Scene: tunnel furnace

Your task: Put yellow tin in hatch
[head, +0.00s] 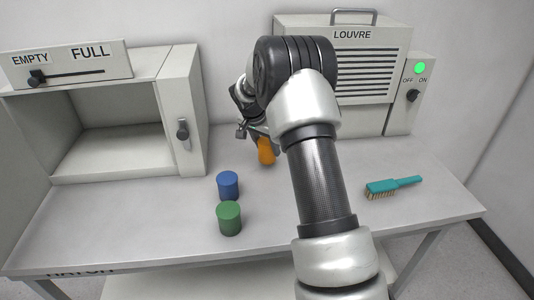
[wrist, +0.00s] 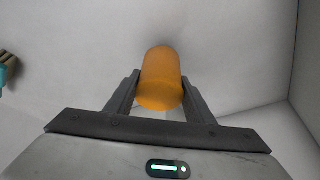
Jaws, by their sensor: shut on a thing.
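My gripper (head: 262,136) is shut on an orange-yellow tin (head: 266,151), over the middle of the table in the head view. In the wrist view the tin (wrist: 160,72) sits upright in the picture between the two fingers of my gripper (wrist: 160,88). I cannot tell whether the tin touches the table. Partly seen lettering like "HATCH" is on the table's front edge (head: 80,271) at lower left.
A blue tin (head: 228,185) and a green tin (head: 229,218) stand left of my arm. A teal brush (head: 393,187) lies at the right. A box marked LOUVRE (head: 372,65) with a lit green lamp (head: 420,68) stands behind. The table front left is clear.

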